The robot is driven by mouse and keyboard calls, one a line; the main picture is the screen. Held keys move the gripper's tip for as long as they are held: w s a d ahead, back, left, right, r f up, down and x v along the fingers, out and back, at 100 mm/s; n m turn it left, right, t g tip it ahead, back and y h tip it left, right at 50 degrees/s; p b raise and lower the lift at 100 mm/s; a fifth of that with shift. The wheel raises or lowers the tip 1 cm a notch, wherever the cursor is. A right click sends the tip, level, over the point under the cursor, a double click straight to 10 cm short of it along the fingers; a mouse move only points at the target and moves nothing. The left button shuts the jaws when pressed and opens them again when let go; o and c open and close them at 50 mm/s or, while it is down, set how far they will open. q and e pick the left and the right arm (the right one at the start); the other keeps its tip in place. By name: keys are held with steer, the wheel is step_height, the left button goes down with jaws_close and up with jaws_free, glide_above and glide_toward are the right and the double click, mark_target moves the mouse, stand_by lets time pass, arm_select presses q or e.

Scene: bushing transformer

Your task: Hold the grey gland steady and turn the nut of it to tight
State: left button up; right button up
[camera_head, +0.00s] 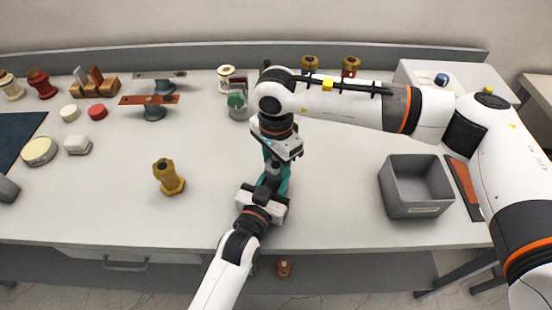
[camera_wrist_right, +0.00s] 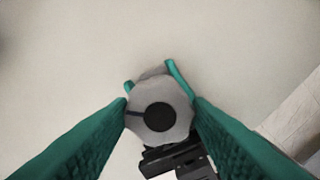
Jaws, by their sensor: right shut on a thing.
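The grey gland (camera_wrist_right: 160,112) shows in the right wrist view from its end, with a faceted nut, a round dark hole and a dark line on its face. My right gripper (camera_wrist_right: 161,110) is shut on the nut, a teal finger on each side. Behind the nut, the teal fingertips of my left gripper (camera_wrist_right: 152,80) lie on both sides of the gland's grey body. In the head view my right gripper (camera_head: 270,162) points down and my left gripper (camera_head: 275,182) reaches in from the front. They meet above the table, and the gland is hidden between them.
A grey bin (camera_head: 416,186) is at the right. The front middle of the table is mostly clear.

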mark_target(276, 165)
steer(key=m, duration=0.3)
steer(key=shift+m, duration=0.3)
stand_by(0.3)
steer(key=o, duration=1)
steer(key=shift+r, duration=0.1)
step_height(276, 165, up, 12)
steer(key=shift+f, duration=0.1)
arm_select(q)
steer(key=o, duration=1.1)
steer(key=shift+o, duration=0.2)
